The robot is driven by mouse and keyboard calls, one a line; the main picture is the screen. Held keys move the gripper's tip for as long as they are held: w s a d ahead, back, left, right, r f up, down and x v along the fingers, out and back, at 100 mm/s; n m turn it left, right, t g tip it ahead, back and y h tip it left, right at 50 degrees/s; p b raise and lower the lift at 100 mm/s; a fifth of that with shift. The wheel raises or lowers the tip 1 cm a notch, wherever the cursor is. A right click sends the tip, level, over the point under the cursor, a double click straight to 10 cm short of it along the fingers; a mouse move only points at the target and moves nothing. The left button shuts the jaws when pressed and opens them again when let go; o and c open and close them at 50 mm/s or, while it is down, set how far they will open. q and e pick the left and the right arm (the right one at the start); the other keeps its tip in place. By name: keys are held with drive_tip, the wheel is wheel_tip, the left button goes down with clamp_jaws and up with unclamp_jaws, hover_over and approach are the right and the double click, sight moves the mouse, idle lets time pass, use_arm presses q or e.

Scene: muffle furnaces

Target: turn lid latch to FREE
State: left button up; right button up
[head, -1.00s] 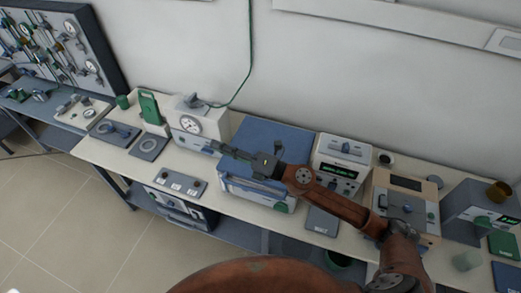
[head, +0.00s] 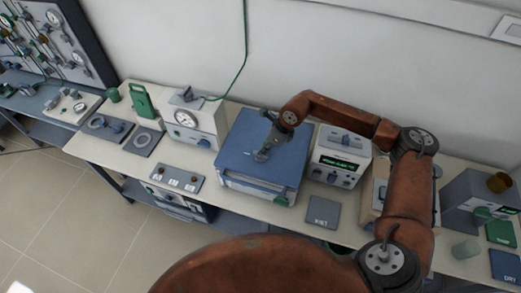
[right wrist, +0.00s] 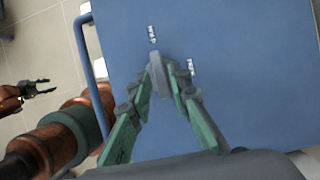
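The blue lid (head: 240,145) tops a white box in the middle of the bench; it fills most of the right wrist view (right wrist: 255,70). A small grey latch (right wrist: 159,73) stands on it, beside two small white labels I cannot read. My right gripper (head: 261,155) points down at the lid. In the right wrist view its green-backed fingers (right wrist: 169,78) stand open on either side of the latch, with a gap on the right; contact is unclear. In the head view the gripper hides the latch. My left gripper (right wrist: 40,88) is open and empty, away from the lid.
A white device with a dial (head: 190,120) stands left of the lid box, and one with a green display (head: 338,160) stands right. A grey pad (head: 323,212) and a switch box (head: 177,177) lie near the front edge. A bar handle (right wrist: 93,65) runs along the lid's edge.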

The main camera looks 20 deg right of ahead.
drive_tip(key=shift+x, duration=1.5)
drive_tip(key=shift+a, duration=0.1)
drive_tip(key=shift+c, duration=0.3)
drive_tip(key=shift+r, duration=0.1)
clamp_jaws()
